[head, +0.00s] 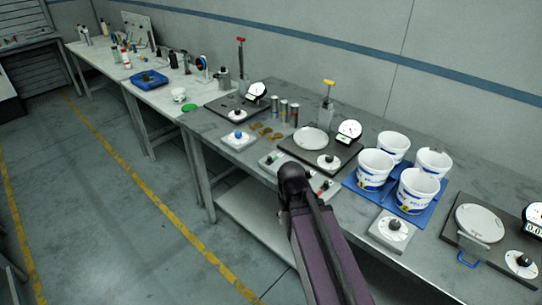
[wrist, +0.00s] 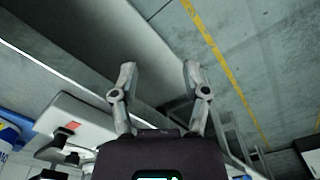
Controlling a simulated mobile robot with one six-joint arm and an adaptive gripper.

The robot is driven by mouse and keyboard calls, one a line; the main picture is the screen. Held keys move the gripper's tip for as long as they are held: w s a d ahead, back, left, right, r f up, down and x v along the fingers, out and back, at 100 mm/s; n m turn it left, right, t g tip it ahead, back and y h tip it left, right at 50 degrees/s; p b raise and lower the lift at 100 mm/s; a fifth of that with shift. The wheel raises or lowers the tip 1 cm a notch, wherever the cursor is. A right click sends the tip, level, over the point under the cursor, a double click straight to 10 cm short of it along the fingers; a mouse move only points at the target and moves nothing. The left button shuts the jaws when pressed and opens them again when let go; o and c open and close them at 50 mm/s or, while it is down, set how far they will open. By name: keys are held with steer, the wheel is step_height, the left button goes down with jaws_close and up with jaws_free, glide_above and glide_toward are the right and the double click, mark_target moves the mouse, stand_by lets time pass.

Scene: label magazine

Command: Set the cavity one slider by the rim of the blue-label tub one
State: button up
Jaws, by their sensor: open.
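Several white tubs with blue labels stand upright on a blue mat (head: 350,184): a front left tub (head: 374,171), a back tub (head: 394,147), a right tub (head: 433,163) and a front right tub (head: 417,191). I cannot tell which is tub one. Small pale control boxes with coloured marks lie at the bench edge, one left of my arm (head: 270,161) and one partly hidden behind it (head: 325,187). I cannot tell which carries the cavity one slider. In the wrist view my gripper (wrist: 158,75) is open and empty, over floor and bench edge, with a pale box (wrist: 85,118) at left.
A grey box with a dark knob (head: 395,228) stands before the tubs. Scales with round plates (head: 311,139) and (head: 478,223) flank them, with dials. Small cylinders (head: 283,110) stand farther back. The floor (head: 130,220) left of the bench is clear.

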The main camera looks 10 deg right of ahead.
mark_target(269, 157)
steer(key=w+r+m+p, duration=0.2)
steer(key=w+r+p, duration=0.6)
steer(key=w, duration=0.6)
steer(key=w+r+m+p, duration=0.1)
steer(key=w+r+p, duration=0.6)
steer(key=w, duration=0.7)
steer(key=shift+w+a+r+m+p, duration=0.25)
steer(key=shift+a+r+m+p, duration=0.15)
steer(key=shift+r, duration=0.25)
steer(key=shift+f, duration=0.15)
step_height(269, 157, down, 14)
steer(key=b, duration=1.3)
steer(key=shift+r+b, duration=0.2)
steer(key=shift+b, duration=0.2)
